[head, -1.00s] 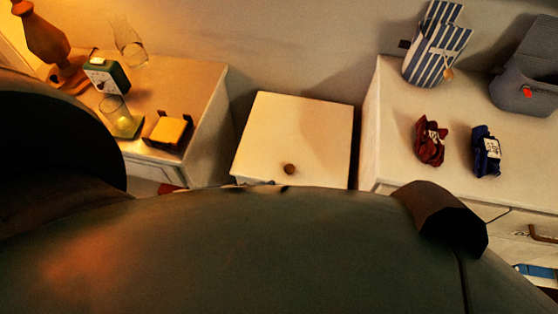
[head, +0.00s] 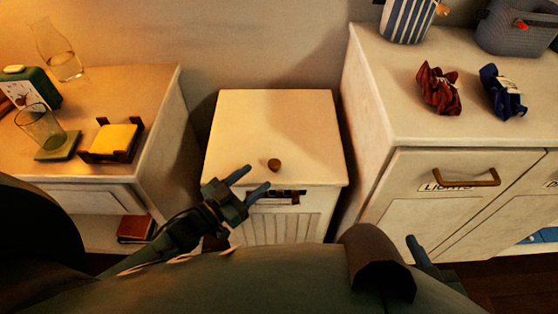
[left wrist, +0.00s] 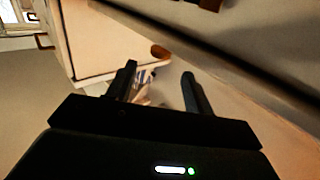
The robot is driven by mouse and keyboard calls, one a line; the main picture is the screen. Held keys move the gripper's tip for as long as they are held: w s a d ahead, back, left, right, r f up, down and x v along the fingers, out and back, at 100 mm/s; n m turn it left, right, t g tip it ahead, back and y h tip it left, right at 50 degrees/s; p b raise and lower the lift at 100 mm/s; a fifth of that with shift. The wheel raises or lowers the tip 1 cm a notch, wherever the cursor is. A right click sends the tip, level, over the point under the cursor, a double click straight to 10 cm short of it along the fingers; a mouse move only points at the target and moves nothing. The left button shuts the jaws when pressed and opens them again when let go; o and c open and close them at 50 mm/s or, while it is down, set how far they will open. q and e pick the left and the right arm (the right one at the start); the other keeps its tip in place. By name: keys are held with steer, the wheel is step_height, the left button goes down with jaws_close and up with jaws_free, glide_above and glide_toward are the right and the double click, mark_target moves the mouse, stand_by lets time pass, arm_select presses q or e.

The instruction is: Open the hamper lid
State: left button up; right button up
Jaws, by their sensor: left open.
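The hamper is a white box with a flat lid (head: 270,125) and a slatted front (head: 285,228), in the middle of the head view. The lid lies shut. A round brown knob (head: 274,165) stands near its front edge. My left gripper (head: 254,178) is open and empty, with its fingers just in front of and left of the knob, apart from it in the picture. In the left wrist view the two fingers (left wrist: 158,80) are spread, with a brown piece, perhaps the knob, beyond them. Only a small part of my right gripper (head: 418,252) shows at the lower right, its jaws unclear.
A nightstand (head: 160,100) on the left holds a glass (head: 40,122), a clock and a yellow block in a holder (head: 110,140). A white dresser (head: 400,110) on the right holds a striped container, a grey basket, and red (head: 438,88) and blue bundles. Narrow gaps flank the hamper.

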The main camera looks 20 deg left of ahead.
mark_target(280, 159)
arm_select(q)
steer(key=b+x, duration=0.1)
steer(key=x, duration=0.8)
steer(key=shift+w+d, duration=0.15)
steer(key=shift+w, duration=0.1)
arm_select(e)
steer(key=shift+w+a+f+n, duration=0.1)
steer(key=shift+a+f+n, duration=0.1)
steer(key=shift+f, duration=0.35)
steer(key=shift+w+a+f+n, duration=0.1)
steer(key=shift+a+f+n, duration=0.1)
steer(key=shift+f, duration=0.3)
arm_select(q)
steer(key=shift+c, duration=0.2)
jaws_close()
arm_select(e)
steer(key=shift+r, duration=0.1)
